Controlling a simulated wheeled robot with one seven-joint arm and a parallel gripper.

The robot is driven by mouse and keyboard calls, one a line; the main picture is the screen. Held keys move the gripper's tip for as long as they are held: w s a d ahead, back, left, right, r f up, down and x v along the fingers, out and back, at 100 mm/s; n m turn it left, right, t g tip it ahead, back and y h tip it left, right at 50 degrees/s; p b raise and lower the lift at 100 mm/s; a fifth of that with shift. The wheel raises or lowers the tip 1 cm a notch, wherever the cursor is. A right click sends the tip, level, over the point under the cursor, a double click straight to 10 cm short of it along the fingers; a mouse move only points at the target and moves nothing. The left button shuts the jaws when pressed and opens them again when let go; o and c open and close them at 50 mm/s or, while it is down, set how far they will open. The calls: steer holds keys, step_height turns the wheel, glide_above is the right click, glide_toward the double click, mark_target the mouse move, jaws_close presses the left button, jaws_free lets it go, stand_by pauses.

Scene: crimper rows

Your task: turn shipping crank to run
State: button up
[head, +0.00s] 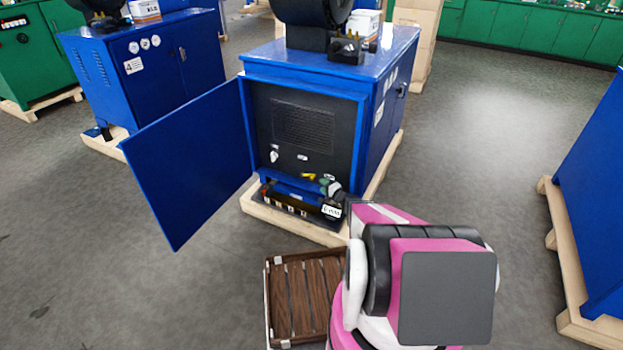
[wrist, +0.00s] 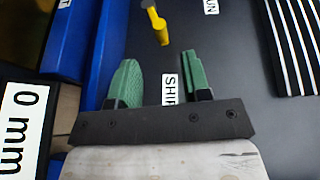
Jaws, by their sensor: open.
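The yellow crank (wrist: 157,24) sits on the dark panel of the blue machine, ahead of my fingertips at the top of the wrist view. It also shows as a small yellow piece low on the machine front in the head view (head: 309,176). A label reading "SHI…" (wrist: 169,89), partly hidden, lies between my fingers. A label ending in "UN" (wrist: 211,6) is cut off at the top edge. My gripper (wrist: 159,70) has green fingers, spread apart with nothing between them. The crank is beyond the fingers, apart from them.
The machine's blue door (head: 192,165) stands open to the left. A black shelf with a label (head: 331,211) lies at the machine's base. A "0 mm" label (wrist: 22,130) and a striped vent (wrist: 290,45) flank the gripper. A wooden pallet (head: 262,212) carries the machine.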

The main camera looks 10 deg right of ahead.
mark_target(312, 177)
steer(key=x, duration=0.9)
steer(key=shift+a, duration=0.1)
jaws_close()
